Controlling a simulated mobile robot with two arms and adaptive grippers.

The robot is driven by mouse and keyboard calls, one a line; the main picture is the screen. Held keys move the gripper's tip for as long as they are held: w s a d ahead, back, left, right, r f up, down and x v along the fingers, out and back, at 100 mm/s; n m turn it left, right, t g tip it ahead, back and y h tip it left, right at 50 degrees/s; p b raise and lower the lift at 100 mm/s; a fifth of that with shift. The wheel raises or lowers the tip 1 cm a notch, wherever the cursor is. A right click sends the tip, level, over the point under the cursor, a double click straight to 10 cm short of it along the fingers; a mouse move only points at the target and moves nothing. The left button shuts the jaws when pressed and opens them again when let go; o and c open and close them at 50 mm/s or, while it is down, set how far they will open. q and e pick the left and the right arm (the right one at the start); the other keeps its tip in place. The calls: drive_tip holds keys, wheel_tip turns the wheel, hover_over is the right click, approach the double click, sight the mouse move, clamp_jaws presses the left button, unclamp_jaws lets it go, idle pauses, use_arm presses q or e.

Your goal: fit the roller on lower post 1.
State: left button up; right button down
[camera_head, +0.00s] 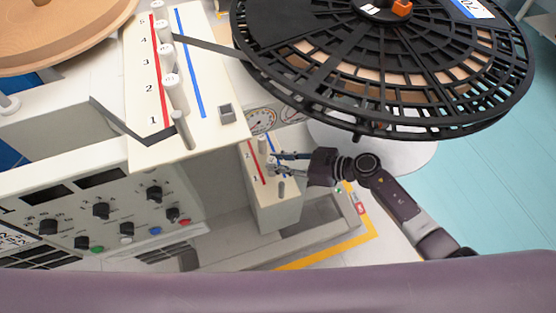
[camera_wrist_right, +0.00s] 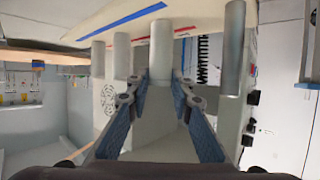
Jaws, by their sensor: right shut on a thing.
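My right gripper (camera_head: 274,163) reaches in from the right to the lower panel (camera_head: 262,205), below the overhanging upper panel. It is shut on the roller, a pale cylinder (camera_wrist_right: 160,48), which shows between the fingertips (camera_wrist_right: 160,82) in the right wrist view. Lower post 1, a bare grey post (camera_head: 281,189), stands beside the number 1, nearer the front than the gripper; it also shows as a darker rod in the right wrist view (camera_wrist_right: 233,48). The roller and this post are apart. Whether the roller touches anything behind it is hidden. My left gripper is not in view.
The upper panel (camera_head: 200,85) carries several white rollers and a bare grey post (camera_head: 182,131). Other pale cylinders (camera_wrist_right: 122,55) stand left of the held roller. A control cabinet (camera_head: 120,210) fills the left front.

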drive_tip(key=c, duration=1.6)
unclamp_jaws()
drive_tip(key=v, duration=1.2)
